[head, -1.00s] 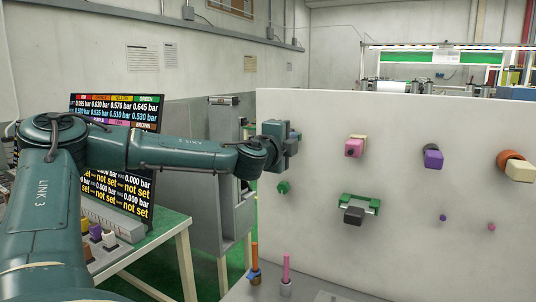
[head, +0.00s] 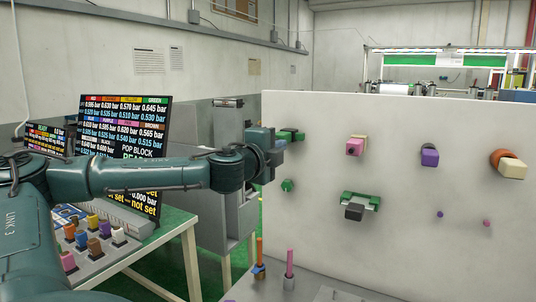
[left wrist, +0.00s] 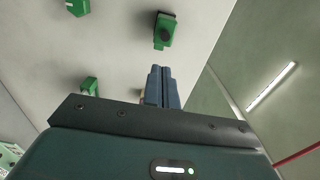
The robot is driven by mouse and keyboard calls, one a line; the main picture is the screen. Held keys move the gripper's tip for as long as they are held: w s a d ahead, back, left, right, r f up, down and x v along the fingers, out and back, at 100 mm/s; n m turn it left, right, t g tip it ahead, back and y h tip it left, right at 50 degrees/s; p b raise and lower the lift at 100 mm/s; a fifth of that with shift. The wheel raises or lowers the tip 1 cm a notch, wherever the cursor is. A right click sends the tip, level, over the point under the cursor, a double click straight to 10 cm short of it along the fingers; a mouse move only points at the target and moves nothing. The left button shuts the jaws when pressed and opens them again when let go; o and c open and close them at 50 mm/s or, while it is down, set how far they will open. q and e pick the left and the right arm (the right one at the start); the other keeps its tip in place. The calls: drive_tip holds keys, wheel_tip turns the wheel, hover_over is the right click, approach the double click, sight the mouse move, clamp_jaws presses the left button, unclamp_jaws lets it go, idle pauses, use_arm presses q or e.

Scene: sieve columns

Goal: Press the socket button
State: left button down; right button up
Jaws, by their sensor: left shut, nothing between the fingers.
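On the white upright panel (head: 400,120) there are several coloured fittings. A green fitting (head: 292,135) sits near the panel's left edge, partly behind my left gripper (head: 278,145). In the left wrist view, a green block with a dark round knob (left wrist: 164,32) is on the panel, just beyond the fingertips. My left gripper's two blue-grey fingers (left wrist: 162,72) are shut together and empty, a small gap short of that block in the picture. I cannot tell whether they touch the panel. My right gripper is in neither view.
A green knob (head: 287,185) and a green bracket with a dark block (head: 358,205) are lower on the panel. Pink, purple and orange-cream fittings (head: 509,164) lie to the right. At left, a black screen (head: 125,125) stands by a table with several coloured buttons (head: 92,222).

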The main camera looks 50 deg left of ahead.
use_arm(q)
drive_tip(key=b+v, duration=0.1)
drive_tip(key=v, duration=0.3)
drive_tip(key=shift+s+b, duration=0.25)
drive_tip(key=shift+b, duration=0.15)
